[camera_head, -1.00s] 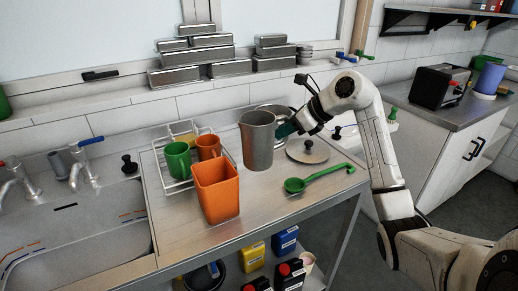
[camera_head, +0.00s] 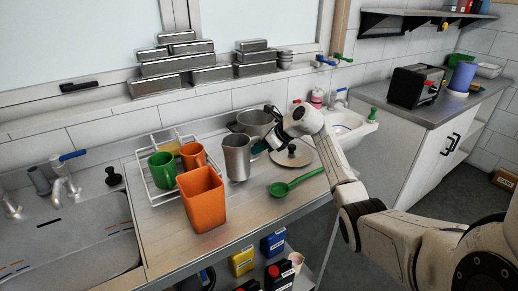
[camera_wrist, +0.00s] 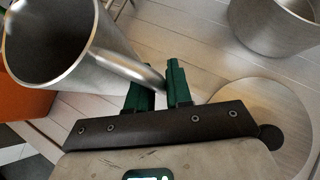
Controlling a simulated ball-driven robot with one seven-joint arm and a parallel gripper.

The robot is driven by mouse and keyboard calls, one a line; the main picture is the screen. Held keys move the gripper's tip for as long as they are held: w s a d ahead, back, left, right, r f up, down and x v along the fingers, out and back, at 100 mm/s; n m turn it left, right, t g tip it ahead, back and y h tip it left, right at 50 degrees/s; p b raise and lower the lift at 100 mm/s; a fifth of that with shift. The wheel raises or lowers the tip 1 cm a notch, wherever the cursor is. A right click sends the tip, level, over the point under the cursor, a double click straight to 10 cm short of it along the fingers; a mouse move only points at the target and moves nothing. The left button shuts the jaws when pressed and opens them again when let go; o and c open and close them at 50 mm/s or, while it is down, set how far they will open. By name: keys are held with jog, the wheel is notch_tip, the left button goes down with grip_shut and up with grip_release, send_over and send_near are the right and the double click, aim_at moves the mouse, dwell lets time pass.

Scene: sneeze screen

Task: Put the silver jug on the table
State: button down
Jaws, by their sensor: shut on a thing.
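The silver jug (camera_head: 237,160) is upright over the metal table (camera_head: 240,203), behind and to the right of the orange container. Its base looks at or very near the tabletop; I cannot tell whether it touches. My gripper (camera_head: 262,146) reaches in from the right. In the wrist view, the jug (camera_wrist: 62,40) is at the upper left with its open mouth showing. Its handle (camera_wrist: 138,72) runs between the green fingers of my gripper (camera_wrist: 158,80), which are shut on it.
The orange container (camera_head: 203,200), a rack (camera_head: 150,187) with a green cup (camera_head: 162,169) and another orange cup (camera_head: 193,155) stand left of the jug. A large pot (camera_head: 252,122) is behind. A round lid (camera_head: 296,157) and green ladle (camera_head: 298,181) lie right. A sink (camera_head: 75,240) is far left.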

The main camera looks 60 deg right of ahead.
jog(key=shift+f, duration=0.5)
jog(key=shift+f, duration=0.2)
jog(key=c, duration=1)
grip_release()
jog(key=shift+c, duration=0.2)
jog(key=shift+r, duration=0.1)
